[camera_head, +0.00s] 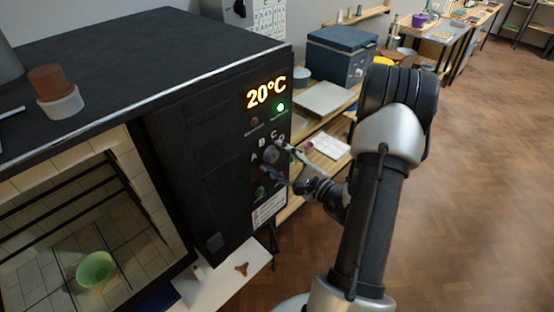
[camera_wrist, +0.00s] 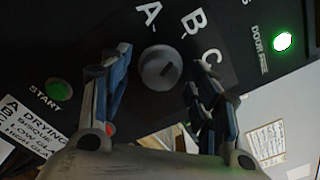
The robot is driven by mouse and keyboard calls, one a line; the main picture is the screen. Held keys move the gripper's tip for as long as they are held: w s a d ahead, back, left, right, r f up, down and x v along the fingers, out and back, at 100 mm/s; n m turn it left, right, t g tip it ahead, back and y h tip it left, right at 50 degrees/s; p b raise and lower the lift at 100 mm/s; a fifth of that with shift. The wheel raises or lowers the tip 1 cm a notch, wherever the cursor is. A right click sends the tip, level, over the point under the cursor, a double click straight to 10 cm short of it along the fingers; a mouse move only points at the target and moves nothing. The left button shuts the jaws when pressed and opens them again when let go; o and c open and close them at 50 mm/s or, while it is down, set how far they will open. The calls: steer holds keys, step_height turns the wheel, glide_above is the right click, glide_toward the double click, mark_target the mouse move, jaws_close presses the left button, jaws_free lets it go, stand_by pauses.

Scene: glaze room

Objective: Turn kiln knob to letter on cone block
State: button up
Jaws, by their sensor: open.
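The kiln knob (camera_head: 271,154) is a round grey dial on the kiln's black front panel (camera_head: 232,150). The letters A, B and C stand around it. In the wrist view the knob (camera_wrist: 160,67) has a dark slanted mark; I cannot tell surely which letter it points to. My gripper (camera_head: 275,160) is open at the panel. In the wrist view its fingers (camera_wrist: 160,75) stand on either side of the knob, with a gap on each side. I cannot make out a lettered cone block in either view.
A green START button (camera_wrist: 59,90) and a printed label (camera_head: 268,211) are near the knob. The display (camera_head: 266,93) reads 20°C. The open kiln chamber holds a green bowl (camera_head: 95,270). A brown cup-like piece (camera_head: 52,82) stands on top. A low white surface (camera_head: 225,278) is below.

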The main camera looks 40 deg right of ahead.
steer(key=shift+w, duration=0.3)
steer(key=shift+c, duration=0.3)
steer(key=shift+s+r, duration=0.1)
steer(key=c, duration=1)
